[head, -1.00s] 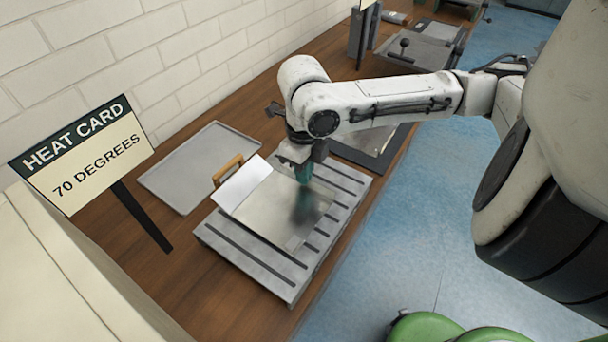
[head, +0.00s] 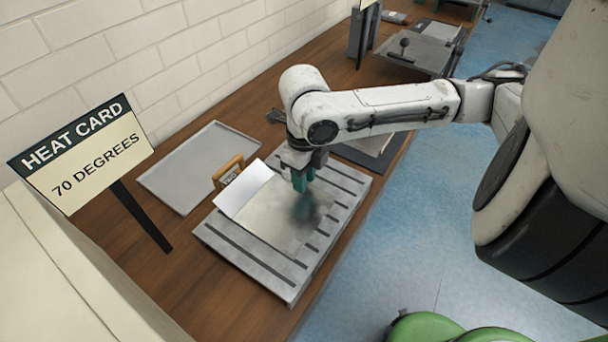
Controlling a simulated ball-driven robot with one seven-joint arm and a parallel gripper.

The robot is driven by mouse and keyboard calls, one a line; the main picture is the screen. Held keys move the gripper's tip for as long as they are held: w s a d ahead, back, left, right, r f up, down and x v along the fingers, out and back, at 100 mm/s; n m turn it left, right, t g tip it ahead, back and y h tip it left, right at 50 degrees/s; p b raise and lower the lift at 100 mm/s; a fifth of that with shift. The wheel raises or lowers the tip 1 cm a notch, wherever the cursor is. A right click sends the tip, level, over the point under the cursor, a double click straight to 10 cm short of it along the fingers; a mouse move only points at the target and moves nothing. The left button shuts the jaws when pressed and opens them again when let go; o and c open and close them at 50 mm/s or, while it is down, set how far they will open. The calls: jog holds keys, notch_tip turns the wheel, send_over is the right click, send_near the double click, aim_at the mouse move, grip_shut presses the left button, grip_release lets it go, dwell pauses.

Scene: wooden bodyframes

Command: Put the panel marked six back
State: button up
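A shiny metal panel (head: 272,222) lies on a grey slotted plate (head: 222,242) on the bench. A pale, brighter section (head: 243,190) along its far left side looks tilted up. I can read no six on it. My gripper (head: 301,182), with teal fingers, points down over the panel's far right part, near its edge. A dark teal blur, like a reflection, shows on the panel below the fingers. I cannot tell whether the fingers touch the panel or how far apart they are. A wooden handle (head: 228,168) stands behind the pale section.
An empty grey tray (head: 188,178) lies at the back left. A heat card sign reading 70 degrees (head: 85,155) stands at the left on a dark post. Another flat plate (head: 365,150) lies behind my arm. A white brick wall bounds the bench.

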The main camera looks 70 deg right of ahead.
jog(key=shift+r, duration=0.1)
notch_tip(320, 180, up, 12)
jog(key=p, duration=0.1)
dwell(0.4)
jog(key=shift+d+r, duration=0.1)
jog(key=shift+r, duration=0.05)
dwell(0.3)
